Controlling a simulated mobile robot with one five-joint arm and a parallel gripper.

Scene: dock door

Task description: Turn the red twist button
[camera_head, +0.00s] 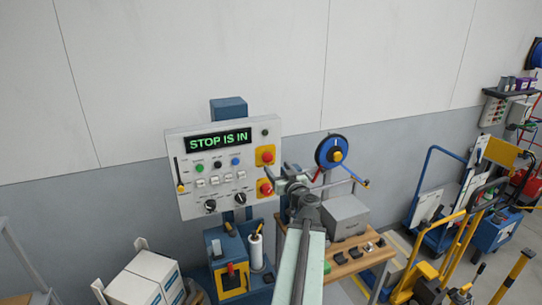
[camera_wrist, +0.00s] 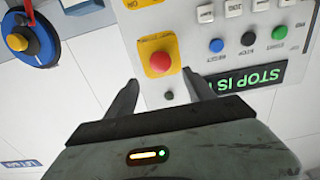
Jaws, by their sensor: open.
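A pale control panel (camera_head: 222,165) stands against the wall, its display (camera_head: 218,140) reading "STOP IS IN". It has two red buttons on yellow plates at its right edge: an upper red button (camera_head: 267,157) and a lower red button (camera_head: 265,188). My gripper (camera_head: 277,172) is in front of that edge, open and empty. The wrist view is upside down. There the red button nearer the display (camera_wrist: 160,62) lies just beyond and between my fingertips (camera_wrist: 160,80), with no visible contact. The lower button's head is out of that view.
The panel also has a lever (camera_head: 179,175), small coloured buttons and black knobs (camera_head: 210,205). A blue reel (camera_head: 332,152) hangs right of my gripper. A grey box (camera_head: 346,215) stands on a wooden bench (camera_head: 376,256). White boxes (camera_head: 146,280) are at lower left.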

